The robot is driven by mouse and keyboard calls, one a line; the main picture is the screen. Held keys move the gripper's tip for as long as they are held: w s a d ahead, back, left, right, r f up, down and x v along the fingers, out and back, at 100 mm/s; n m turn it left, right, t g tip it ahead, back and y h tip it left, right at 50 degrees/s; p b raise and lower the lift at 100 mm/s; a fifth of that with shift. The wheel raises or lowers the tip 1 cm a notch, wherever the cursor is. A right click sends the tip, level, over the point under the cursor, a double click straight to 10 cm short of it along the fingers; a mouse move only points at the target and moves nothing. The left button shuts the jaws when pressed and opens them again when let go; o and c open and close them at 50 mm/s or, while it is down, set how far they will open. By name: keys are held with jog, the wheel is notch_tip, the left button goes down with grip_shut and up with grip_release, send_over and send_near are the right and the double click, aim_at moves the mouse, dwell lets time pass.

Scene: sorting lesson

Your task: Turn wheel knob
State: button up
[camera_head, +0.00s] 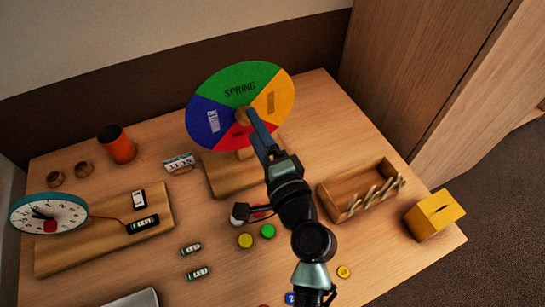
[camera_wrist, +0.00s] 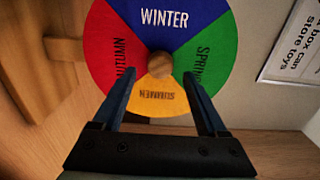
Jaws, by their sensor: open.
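The season wheel (camera_head: 238,78) stands upright on a wooden stand at the back of the table. It has green, yellow, red and blue quarters, with the green SPRING quarter at the top in the head view. The wheel also fills the upper wrist view (camera_wrist: 166,22), with the blue WINTER quarter at the top there. A round wooden knob (camera_wrist: 160,65) sits at its centre. My gripper (camera_head: 252,116) is in front of the wheel's centre. In the wrist view its open fingers (camera_wrist: 157,76) lie either side of the knob. I cannot tell whether they touch it.
A clock (camera_head: 62,213) on a wooden board and an orange cup (camera_head: 117,145) stand on the left. A wooden tray with pegs (camera_head: 340,190) and a yellow slotted box (camera_head: 425,224) stand on the right. Batteries (camera_head: 198,273) and coloured discs (camera_head: 268,231) lie in front.

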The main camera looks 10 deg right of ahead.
jog(key=b+v, duration=0.1)
jog(key=v, duration=0.9)
jog(key=shift+s, duration=0.25)
jog(key=shift+d, duration=0.1)
jog(key=w+a+r+n+t, duration=0.25)
jog(key=r+n, duration=0.25)
jog(key=r, duration=0.6)
jog(key=w+a+r+n+t, duration=0.1)
jog(key=w+r+n, duration=0.35)
jog(key=r, duration=0.65)
jog(key=s+r+n+t+h+p, duration=0.1)
jog(key=s+r+t+h+p, duration=0.1)
jog(key=r, duration=1)
jog(key=s+r+n+t+h+p, duration=0.1)
jog(key=s+r+p, duration=0.3)
jog(key=r, duration=0.8)
jog(key=s+a+r+n+t+h+p, duration=0.1)
jog(key=s+r+n+t+h+p, duration=0.1)
jog(key=r+p, duration=0.5)
notch_tip(320, 180, up, 6)
jog(key=shift+s+f+n+t+h, duration=0.1)
jog(key=shift+s+n+t+h, duration=0.3)
jog(key=shift+s+t, duration=0.45)
